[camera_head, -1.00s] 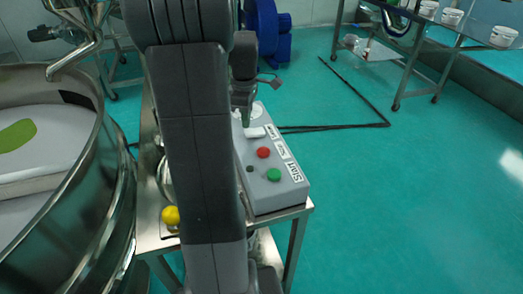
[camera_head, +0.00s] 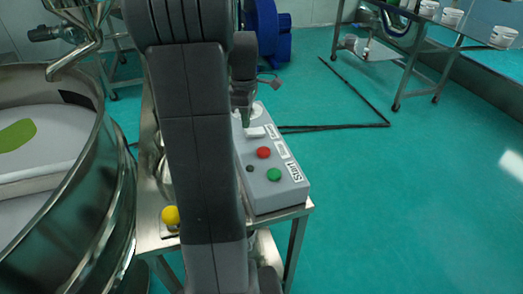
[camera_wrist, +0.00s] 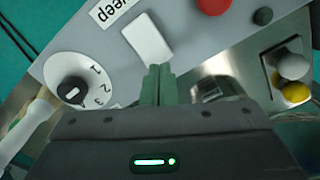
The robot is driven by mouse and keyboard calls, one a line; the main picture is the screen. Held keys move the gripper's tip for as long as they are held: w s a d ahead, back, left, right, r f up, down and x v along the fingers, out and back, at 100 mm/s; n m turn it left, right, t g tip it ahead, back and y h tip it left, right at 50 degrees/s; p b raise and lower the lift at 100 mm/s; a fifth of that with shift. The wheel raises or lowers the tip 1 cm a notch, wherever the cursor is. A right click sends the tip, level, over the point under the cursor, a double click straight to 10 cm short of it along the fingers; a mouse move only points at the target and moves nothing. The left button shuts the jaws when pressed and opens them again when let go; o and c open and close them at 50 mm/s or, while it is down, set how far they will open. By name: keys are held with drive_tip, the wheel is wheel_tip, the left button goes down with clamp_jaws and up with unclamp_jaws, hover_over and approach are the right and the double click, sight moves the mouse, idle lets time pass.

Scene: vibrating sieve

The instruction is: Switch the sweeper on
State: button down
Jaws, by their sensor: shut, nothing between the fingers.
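The grey control box (camera_head: 270,196) stands on a steel stand, right of my arm in the head view. A white rectangular switch (camera_wrist: 148,38) sits on its face, beside a label (camera_wrist: 112,12) that reads "weep" with its start cut off. The switch also shows in the head view (camera_head: 254,132). My gripper (camera_wrist: 158,70) is shut and empty, its green fingers together. The fingertips are at the switch's near edge in the wrist view; I cannot tell whether they touch it.
A numbered black dial (camera_wrist: 73,91) lies left of the switch in the wrist view. A red button (camera_head: 263,152), green button (camera_head: 274,175) and small black knob (camera_head: 250,168) share the box. A yellow knob (camera_head: 170,215) and large round sieve (camera_head: 112,200) stand left.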

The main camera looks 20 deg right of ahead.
drive_tip(key=shift+f+b, duration=0.65)
drive_tip(key=shift+f, duration=0.5)
drive_tip(key=shift+r, duration=0.1)
wheel_tip(320, 180, up, 7)
drive_tip(key=p, duration=0.6)
idle(0.4)
drive_tip(key=shift+f, duration=0.2)
wheel_tip(320, 180, down, 7)
drive_tip(key=b, duration=0.6)
drive_tip(key=shift+r, duration=0.25)
drive_tip(key=shift+r, duration=0.1)
